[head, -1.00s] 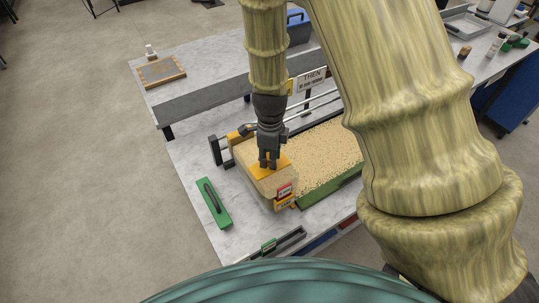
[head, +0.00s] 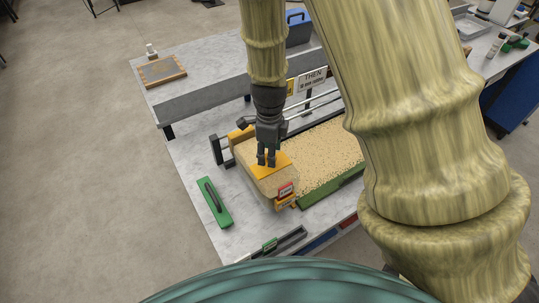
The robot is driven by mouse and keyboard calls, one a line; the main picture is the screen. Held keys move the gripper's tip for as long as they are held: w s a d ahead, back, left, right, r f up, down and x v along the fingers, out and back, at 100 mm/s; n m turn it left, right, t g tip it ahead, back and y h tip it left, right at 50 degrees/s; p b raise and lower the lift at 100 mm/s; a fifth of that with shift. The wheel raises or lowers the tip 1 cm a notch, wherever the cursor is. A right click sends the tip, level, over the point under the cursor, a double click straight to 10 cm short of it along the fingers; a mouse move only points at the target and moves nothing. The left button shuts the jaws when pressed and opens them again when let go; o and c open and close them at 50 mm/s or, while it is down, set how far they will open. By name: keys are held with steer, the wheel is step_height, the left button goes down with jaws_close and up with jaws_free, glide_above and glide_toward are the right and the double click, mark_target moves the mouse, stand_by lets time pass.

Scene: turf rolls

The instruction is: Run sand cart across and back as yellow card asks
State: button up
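The sand cart (head: 249,172) is a box with an orange top plate (head: 271,167) and a small red and yellow label at its front. It stands at the left end of a long sandy bed (head: 328,152) with a green edge. My gripper (head: 266,162) points down over the orange plate, its fingertips at or just above it. I cannot tell whether it touches or grips anything. A yellow card (head: 291,87) shows partly behind my arm, beside a white sign (head: 312,80) reading "THEN" with smaller unreadable text. The right part of the bed is hidden by my arm.
A green float with a dark handle (head: 214,202) lies on the table left of the cart. Rails (head: 318,101) run behind the bed. A wood-framed screen (head: 162,71), a small bottle and a blue box (head: 298,28) are on the back bench. Bare tabletop (head: 190,160) lies at left.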

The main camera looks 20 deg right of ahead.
step_height(320, 180, up, 10)
steer(key=shift+f, duration=0.25)
stand_by(0.6)
